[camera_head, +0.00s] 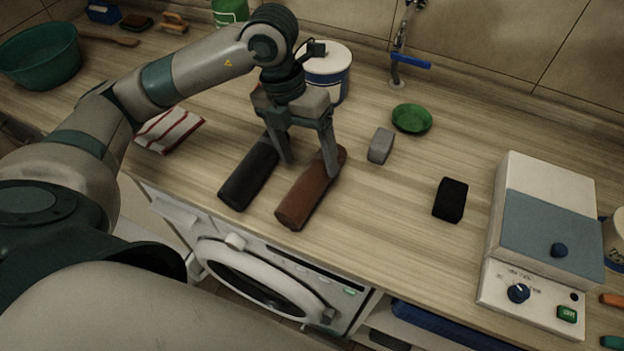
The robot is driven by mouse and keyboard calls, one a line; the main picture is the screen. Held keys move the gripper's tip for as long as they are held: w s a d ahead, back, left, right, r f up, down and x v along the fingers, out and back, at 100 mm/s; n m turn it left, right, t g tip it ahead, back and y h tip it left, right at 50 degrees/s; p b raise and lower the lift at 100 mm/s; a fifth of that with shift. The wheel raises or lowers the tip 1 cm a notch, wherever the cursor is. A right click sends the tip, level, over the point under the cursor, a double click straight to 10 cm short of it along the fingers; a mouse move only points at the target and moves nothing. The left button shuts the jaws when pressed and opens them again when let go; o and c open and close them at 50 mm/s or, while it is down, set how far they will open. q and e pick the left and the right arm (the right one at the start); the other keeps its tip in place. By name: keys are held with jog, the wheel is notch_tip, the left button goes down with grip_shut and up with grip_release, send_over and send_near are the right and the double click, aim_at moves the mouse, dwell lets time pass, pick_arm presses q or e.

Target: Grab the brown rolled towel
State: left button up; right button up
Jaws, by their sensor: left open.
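The brown rolled towel (305,196) lies on the wooden counter, slanting from lower left to upper right. A black rolled towel (248,175) lies close on its left, nearly parallel, with a small gap between them. My left gripper (308,170) points down over the far part of the towels, with its jaws open. One finger shows between the black and brown rolls; the other is at the far right side of the brown roll. I cannot tell whether the fingers touch it. My right gripper is not in view.
A white tub (329,75) stands behind the gripper. A grey block (381,146), a green dish (411,119) and a black block (450,200) lie to the right. A white and blue device (545,235) stands at far right. A striped cloth (169,130) lies left.

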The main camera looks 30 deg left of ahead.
aim_at(313, 167)
pick_arm(q)
jog(key=x, duration=0.1)
jog(key=p+x, duration=0.1)
jog(key=x, duration=0.1)
jog(key=shift+w+d+f+p, duration=0.1)
jog(key=shift+w+f+p, duration=0.2)
jog(key=shift+f+p, duration=0.05)
jog(key=shift+d+f, duration=0.1)
jog(key=shift+f, duration=0.35)
jog(key=c, duration=1.2)
